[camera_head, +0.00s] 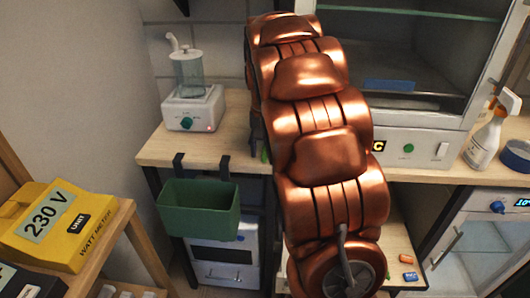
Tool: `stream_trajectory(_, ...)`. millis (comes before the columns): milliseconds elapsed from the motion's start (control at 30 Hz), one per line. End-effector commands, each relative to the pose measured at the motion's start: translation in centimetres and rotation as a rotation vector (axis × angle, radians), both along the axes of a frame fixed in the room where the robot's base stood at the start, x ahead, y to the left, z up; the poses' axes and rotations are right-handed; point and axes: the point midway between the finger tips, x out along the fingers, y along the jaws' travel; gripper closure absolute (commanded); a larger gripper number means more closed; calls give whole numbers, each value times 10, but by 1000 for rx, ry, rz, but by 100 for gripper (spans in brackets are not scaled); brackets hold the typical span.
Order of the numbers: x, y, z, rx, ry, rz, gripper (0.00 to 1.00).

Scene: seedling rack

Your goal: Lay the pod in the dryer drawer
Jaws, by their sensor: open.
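A large copper segmented arm, which is mine, fills the middle of the head view and hides much of the bench behind it. I cannot make out my gripper. No pod is clearly visible; a small green bit shows beside the arm's left edge, too little to identify. A white appliance with a dark window and a handle (222,252) stands under the bench at the left. Another white appliance with a lit display (485,240) stands low at the right. I cannot tell which is the dryer, and no open drawer is visible.
A green bin (199,209) hangs on the bench front. A white device with a clear jar (192,98) stands on the bench's left. A glass-fronted cabinet (405,60), spray bottle (489,135) and blue ring (516,154) are at right. A yellow wattmeter (58,225) is front left.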

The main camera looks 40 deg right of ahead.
Motion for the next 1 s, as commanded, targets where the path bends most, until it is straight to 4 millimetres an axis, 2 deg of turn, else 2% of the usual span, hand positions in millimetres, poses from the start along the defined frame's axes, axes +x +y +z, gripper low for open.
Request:
stream_trajectory(233, 0, 0, -1, -1, -2, 0, 53)
stream_trajectory(600, 0, 0, -1, -1, -2, 0, 92)
stream_trajectory(700, 0, 0, -1, -1, -2, 0, 98)
stream_trajectory(1000, 1, 0, 4, -1, -2, 0, 98)
